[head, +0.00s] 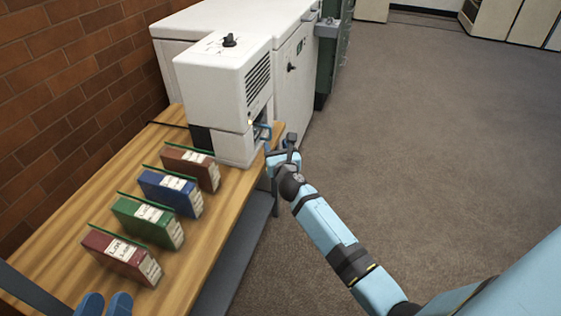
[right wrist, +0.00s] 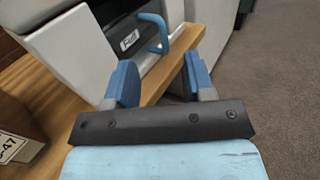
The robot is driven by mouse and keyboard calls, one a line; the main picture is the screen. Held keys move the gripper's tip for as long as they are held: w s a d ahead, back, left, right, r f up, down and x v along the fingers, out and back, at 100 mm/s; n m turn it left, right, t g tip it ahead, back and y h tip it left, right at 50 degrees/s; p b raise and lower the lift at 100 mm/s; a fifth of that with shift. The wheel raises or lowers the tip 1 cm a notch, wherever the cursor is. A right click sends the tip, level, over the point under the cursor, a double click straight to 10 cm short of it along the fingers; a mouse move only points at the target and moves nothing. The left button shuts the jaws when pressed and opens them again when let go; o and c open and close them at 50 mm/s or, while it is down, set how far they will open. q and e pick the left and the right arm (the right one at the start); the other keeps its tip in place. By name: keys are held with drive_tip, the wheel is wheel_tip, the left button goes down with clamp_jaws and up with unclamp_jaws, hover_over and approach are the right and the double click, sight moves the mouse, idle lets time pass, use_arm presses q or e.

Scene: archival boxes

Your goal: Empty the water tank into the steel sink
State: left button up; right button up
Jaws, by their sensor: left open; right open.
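A white dehumidifier-like unit (head: 228,85) with a black knob and side vents stands at the far end of the wooden bench. The dark, labelled front of its water tank (right wrist: 125,35) sits in the lower opening, with a blue handle (right wrist: 158,32) sticking out. The handle also shows in the head view (head: 264,131). My right gripper (right wrist: 160,82) is open and empty, just short of the handle, which lies ahead of its fingers. It also shows in the head view (head: 279,152). My left gripper (head: 104,304) is open and empty at the bottom left. I cannot identify the steel sink.
Brown (head: 190,168), blue (head: 170,194), green (head: 147,222) and red (head: 121,256) archival boxes stand along the wooden bench (head: 60,258). A white cabinet (head: 294,70) and a dark green cabinet with a grey metal fitting (head: 327,29) stand beyond. The carpet at right is clear.

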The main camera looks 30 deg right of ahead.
sight(270, 129)
use_arm(q)
wheel_tip(270, 129, down, 4)
drive_tip(key=shift+d+r+g+b, duration=0.1)
drive_tip(key=shift+g+b, duration=0.7)
drive_tip(key=shift+b, duration=0.3)
use_arm(e)
drive_tip(key=x, duration=0.7)
drive_tip(key=shift+w, duration=0.2)
drive_tip(key=shift+c, duration=0.2)
clamp_jaws()
use_arm(q)
drive_tip(key=shift+r+p, duration=0.5)
drive_tip(key=shift+p, duration=0.05)
use_arm(e)
drive_tip(key=shift+r, duration=0.35)
